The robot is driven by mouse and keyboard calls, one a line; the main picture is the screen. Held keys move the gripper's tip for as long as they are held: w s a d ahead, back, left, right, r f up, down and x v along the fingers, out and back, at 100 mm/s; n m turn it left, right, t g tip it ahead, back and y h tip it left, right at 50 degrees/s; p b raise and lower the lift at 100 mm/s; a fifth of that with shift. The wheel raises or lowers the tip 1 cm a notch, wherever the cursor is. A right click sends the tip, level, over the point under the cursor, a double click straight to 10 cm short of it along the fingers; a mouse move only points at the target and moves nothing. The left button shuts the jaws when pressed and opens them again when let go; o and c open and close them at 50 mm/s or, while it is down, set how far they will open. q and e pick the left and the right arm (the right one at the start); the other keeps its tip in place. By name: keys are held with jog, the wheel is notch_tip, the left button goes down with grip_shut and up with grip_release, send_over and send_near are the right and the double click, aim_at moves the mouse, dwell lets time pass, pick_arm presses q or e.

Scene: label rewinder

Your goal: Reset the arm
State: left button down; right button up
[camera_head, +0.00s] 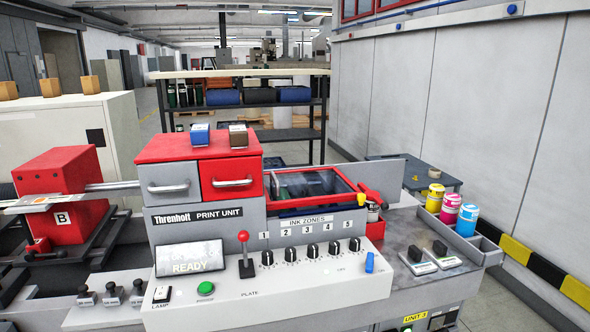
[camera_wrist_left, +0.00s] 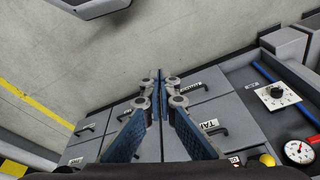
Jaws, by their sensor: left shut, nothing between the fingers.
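My left gripper (camera_wrist_left: 158,75) shows in the left wrist view. Its two blue-padded fingers are shut with their tips together, and nothing is between them. The fingers stand over a grey cabinet front with dark handles (camera_wrist_left: 212,131) and the bare floor beyond it; I cannot tell the distance. Neither of my grippers shows in the head view, and my right gripper is in no view.
The print unit (camera_head: 205,216) with its knobs and red-knobbed lever (camera_head: 245,262) fills the front in the head view. Ink jars (camera_head: 451,209) stand in a tray at right. A dial gauge (camera_wrist_left: 298,152) and a knob panel (camera_wrist_left: 277,95) lie right of the left gripper.

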pick_arm(q)
jog(key=s+a+f+b, duration=0.1)
jog(key=s+f, duration=0.8)
jog(key=f, duration=0.3)
jog(key=s+a+f+g+b, duration=0.1)
jog(key=s+a+f, duration=0.1)
jog(key=s+f, duration=0.8)
notch_tip(320, 180, down, 4)
jog(key=shift+s+a+r+g+b, duration=0.2)
jog(key=shift+r+g+b, duration=0.1)
jog(key=shift+b, duration=0.1)
